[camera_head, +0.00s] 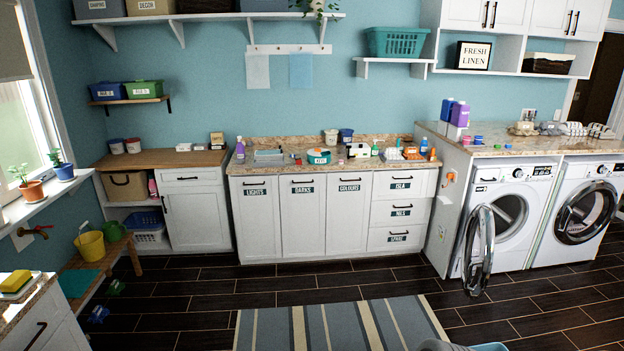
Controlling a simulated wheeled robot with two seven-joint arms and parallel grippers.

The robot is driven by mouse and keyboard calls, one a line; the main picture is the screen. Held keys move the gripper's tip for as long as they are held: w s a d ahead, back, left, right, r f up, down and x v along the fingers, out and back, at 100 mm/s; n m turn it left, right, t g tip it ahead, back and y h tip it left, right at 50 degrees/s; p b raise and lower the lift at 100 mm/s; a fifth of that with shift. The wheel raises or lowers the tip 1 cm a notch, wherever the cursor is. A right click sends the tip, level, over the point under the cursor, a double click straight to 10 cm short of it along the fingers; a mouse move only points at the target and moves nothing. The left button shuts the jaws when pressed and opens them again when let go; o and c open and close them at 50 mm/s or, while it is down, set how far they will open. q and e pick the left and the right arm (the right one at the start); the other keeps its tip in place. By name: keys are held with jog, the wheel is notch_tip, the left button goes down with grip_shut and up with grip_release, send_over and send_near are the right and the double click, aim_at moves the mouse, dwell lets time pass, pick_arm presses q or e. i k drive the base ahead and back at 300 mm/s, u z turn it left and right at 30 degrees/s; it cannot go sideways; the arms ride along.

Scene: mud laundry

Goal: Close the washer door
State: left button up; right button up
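The front-loading white washer (530,250) stands at the right, under the granite counter. Its round door (479,250), with a chrome rim and dark glass, is open. It is swung out to the left on its hinge side and seen almost edge-on. The round drum opening (513,215) shows to the right of the door. Neither of my grippers is in view, and nothing touches the door.
A second white machine (603,168) stands to the right with its round door (585,211) shut. A striped rug (340,325) lies on the dark tile floor left of the open door. A pale object, cut off and unclear, shows at the bottom edge.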

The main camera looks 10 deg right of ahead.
aim_at(474, 287)
jog(key=i, duration=2.7)
jog(key=z, duration=3.2)
jog(key=i, duration=0.35)
jog(key=z, duration=4.45)
